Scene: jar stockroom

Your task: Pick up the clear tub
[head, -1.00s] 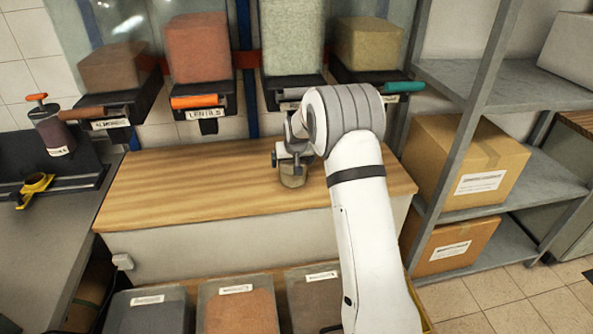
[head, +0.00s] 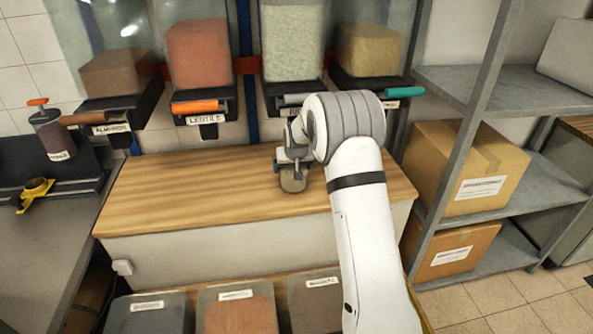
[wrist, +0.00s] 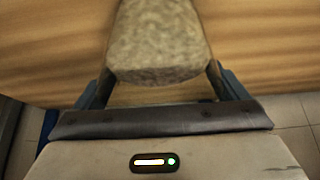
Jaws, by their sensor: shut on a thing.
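The clear tub (head: 293,179) shows small in the head view, over the right part of the wooden counter, with greyish-beige contents. In the wrist view the tub (wrist: 160,50) fills the top middle, between the two fingers. My gripper (head: 291,160) is shut on the tub; in the wrist view its fingers (wrist: 162,92) lie along both sides of it. I cannot tell for sure how far the tub's base is from the counter. My arm hides part of the counter to its right.
The wooden counter (head: 190,190) is clear to the left. Dispensers hang behind it, one with an orange handle (head: 195,106). Several bins (head: 237,312) stand in front below. A grey shelf (head: 505,92) with cardboard boxes (head: 462,168) is at right. A dark-filled jar (head: 54,136) stands at left.

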